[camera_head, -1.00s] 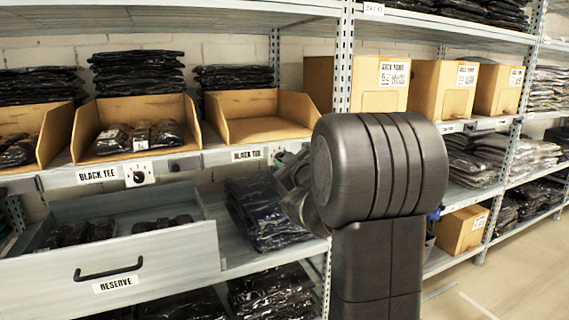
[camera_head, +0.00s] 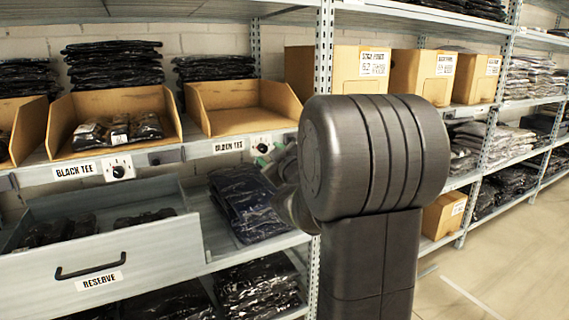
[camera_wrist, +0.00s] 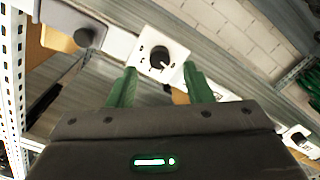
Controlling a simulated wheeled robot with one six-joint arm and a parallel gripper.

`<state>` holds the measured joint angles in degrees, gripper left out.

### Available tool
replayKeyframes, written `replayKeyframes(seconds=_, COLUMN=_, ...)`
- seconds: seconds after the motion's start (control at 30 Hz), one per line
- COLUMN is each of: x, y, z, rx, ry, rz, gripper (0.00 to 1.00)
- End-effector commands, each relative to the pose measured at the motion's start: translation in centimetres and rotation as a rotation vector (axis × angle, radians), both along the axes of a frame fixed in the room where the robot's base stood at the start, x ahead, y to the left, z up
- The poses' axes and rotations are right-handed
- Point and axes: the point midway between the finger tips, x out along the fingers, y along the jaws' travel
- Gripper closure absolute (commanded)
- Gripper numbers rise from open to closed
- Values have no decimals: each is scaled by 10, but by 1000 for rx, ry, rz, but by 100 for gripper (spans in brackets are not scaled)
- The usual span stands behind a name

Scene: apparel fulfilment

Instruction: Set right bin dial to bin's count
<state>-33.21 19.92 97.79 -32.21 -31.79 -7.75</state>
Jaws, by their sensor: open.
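In the wrist view a dial's black knob (camera_wrist: 159,57) with a white mark lies just beyond and between my green fingertips. My gripper (camera_wrist: 160,82) is open with nothing between its fingers. In the head view my gripper (camera_head: 273,160) is close to the right dial, partly hidden by my arm. The dial's numbers are unreadable.
The left bin (camera_head: 62,120) holds dark packs, with its own dial (camera_head: 118,171) below. An open "RESERVE" drawer (camera_head: 150,250) juts out below left. A shelf upright (camera_head: 323,60) stands right of the bins. Floor at right is clear.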

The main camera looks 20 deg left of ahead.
Motion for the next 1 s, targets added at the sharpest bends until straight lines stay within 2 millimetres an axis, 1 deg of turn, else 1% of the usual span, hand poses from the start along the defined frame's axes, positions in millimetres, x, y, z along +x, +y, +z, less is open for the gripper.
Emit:
replayKeyframes(seconds=0.03, x=-8, y=-10, z=3, rx=0, ry=0, rz=-2, gripper=54)
replayKeyframes(seconds=0.2, x=-34, y=-40, z=3, rx=1, ry=1, rz=-2, gripper=54)
replayKeyframes(seconds=0.3, x=-46, y=-55, z=2, rx=0, ry=0, rz=-2, gripper=54)
replayKeyframes(seconds=0.43, x=-58, y=-70, z=2, rx=1, ry=1, rz=-2, gripper=54)
replayKeyframes(seconds=0.6, x=-66, y=-78, z=0, rx=0, ry=0, rz=0, gripper=54)
replayKeyframes(seconds=1.0, x=-67, y=-79, z=0, rx=0, ry=0, rz=0, gripper=54)
